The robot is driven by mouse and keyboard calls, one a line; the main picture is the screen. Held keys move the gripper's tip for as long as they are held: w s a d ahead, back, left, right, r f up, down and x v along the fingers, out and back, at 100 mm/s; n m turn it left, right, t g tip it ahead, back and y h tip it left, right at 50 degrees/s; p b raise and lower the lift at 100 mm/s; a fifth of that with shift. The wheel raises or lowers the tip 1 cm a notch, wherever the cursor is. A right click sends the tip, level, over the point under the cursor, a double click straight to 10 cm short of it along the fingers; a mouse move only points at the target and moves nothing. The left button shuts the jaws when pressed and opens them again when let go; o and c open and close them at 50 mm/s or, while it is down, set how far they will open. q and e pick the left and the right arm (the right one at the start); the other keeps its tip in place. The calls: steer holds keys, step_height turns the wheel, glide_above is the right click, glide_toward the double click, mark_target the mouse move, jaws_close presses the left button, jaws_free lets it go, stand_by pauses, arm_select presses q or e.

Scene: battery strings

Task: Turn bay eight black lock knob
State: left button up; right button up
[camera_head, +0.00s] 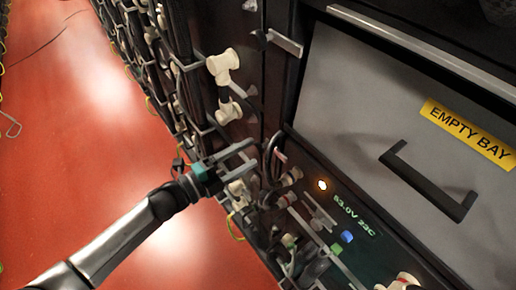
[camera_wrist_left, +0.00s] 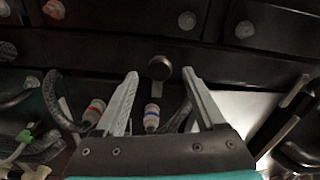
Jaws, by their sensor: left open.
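In the left wrist view a round dark knob (camera_wrist_left: 159,67) with a short metal tab below it sits on the dark panel. It lies between the tips of my left gripper (camera_wrist_left: 160,78), in line with the gap; I cannot tell whether it is within reach of the tips. The gripper is open, with nothing held between its fingers. In the head view my left gripper (camera_head: 238,160) is at the rack front, left of the lit panel, and the knob cannot be made out there. No bay number is readable.
A blue-banded cable end (camera_wrist_left: 152,117) and a red-banded one (camera_wrist_left: 95,110) hang close to the fingers. Cream connectors (camera_head: 224,66) and cables line the rack. The grey empty-bay cover (camera_head: 350,90) has a black handle (camera_head: 430,180). The red floor (camera_head: 90,130) is open at left.

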mark_target(255, 150)
arm_select(q)
steer(key=shift+x, duration=2)
steer(key=shift+c, duration=0.4)
jaws_close()
